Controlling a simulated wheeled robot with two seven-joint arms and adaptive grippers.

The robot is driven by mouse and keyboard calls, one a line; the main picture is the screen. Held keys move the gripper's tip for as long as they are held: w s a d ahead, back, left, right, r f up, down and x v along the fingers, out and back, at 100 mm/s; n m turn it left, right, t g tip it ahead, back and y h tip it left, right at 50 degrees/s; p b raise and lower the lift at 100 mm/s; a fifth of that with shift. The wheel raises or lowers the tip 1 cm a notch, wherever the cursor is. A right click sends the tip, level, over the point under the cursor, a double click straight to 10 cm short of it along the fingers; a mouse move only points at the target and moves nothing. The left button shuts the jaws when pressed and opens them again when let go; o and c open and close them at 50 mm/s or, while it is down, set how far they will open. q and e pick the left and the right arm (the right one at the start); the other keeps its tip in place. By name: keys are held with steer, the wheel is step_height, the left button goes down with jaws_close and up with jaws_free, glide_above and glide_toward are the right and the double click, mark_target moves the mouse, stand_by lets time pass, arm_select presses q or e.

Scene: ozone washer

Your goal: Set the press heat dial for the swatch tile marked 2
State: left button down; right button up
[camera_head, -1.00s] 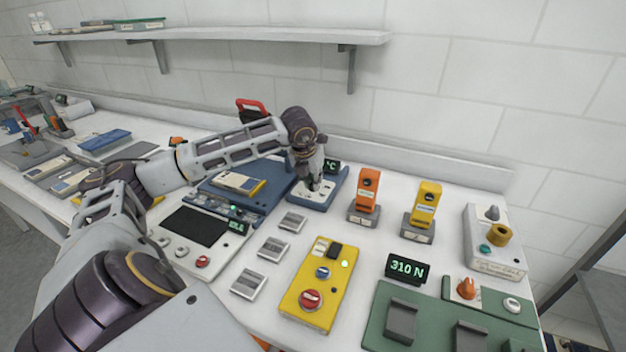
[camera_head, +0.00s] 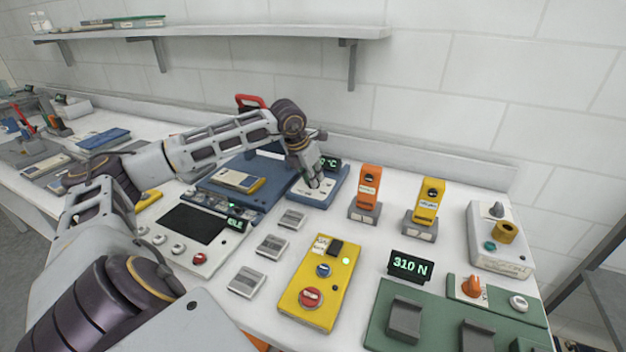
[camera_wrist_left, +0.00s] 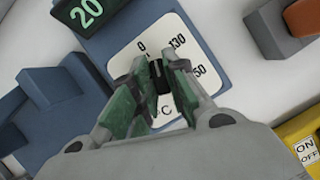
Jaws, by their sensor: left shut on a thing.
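My left gripper (camera_head: 313,182) reaches down onto the blue heat control box (camera_head: 320,197) at the back of the bench. In the left wrist view its green-padded fingers (camera_wrist_left: 160,78) are shut on the small black heat dial (camera_wrist_left: 160,74), one finger on each side. The white scale plate (camera_wrist_left: 125,57) under the dial shows 0, 130 and a partly hidden mark ending in 50; other marks are covered. The display (camera_wrist_left: 84,12) reads 20, its rest cut off. Several small grey tiles, one of them (camera_head: 271,245), lie in a row; their markings are unreadable. My right gripper is out of view.
A blue press (camera_head: 262,166) with a red handle (camera_head: 251,101) stands left of the control box. An orange stand (camera_head: 367,190) and a yellow stand (camera_head: 428,200) are to its right. A yellow switch box (camera_head: 325,279) and green 310 N unit (camera_head: 440,313) are nearer.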

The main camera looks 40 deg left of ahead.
arm_select(q)
steer(key=shift+a+m+h, duration=0.1)
steer(key=shift+m+h, duration=0.2)
steer(key=shift+m, duration=0.9)
steer(key=shift+r+m+h, duration=0.1)
steer(key=shift+m+h, duration=0.3)
steer(key=shift+m, duration=0.3)
steer(key=m+h+p, duration=0.1)
steer(key=m, duration=0.1)
steer(key=shift+w+a+m+g, duration=0.1)
steer(key=shift+m+g, duration=0.2)
steer(key=shift+m, duration=0.4)
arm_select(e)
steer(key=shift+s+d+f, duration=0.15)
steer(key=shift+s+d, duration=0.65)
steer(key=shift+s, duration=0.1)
arm_select(q)
steer(key=shift+m+p, duration=0.3)
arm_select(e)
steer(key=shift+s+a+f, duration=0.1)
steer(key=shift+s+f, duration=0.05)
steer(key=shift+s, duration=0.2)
